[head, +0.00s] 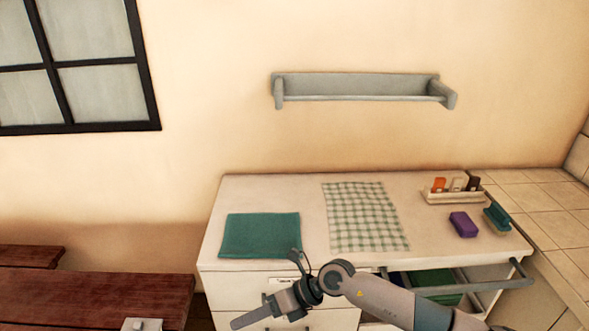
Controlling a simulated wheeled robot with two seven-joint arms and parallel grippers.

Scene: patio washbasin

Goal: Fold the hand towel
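A green and white checked towel (362,217) lies flat and spread out on the middle of the white counter. A plain teal cloth (260,235) lies flat on the counter's left part, apart from the checked one. I cannot tell which is the hand towel. My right gripper (255,313) is low in front of the counter's drawers, below the teal cloth, and touches neither cloth as far as I can see. Its finger opening is not clear from this angle. My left gripper is not in view.
A pale tray (453,196) with small bottles, a purple block (463,225) and a teal item (497,219) stand at the counter's right. An open drawer (470,290) with green contents juts out below. A grey wall rack (355,87) hangs above. A wooden bench (90,294) is at left.

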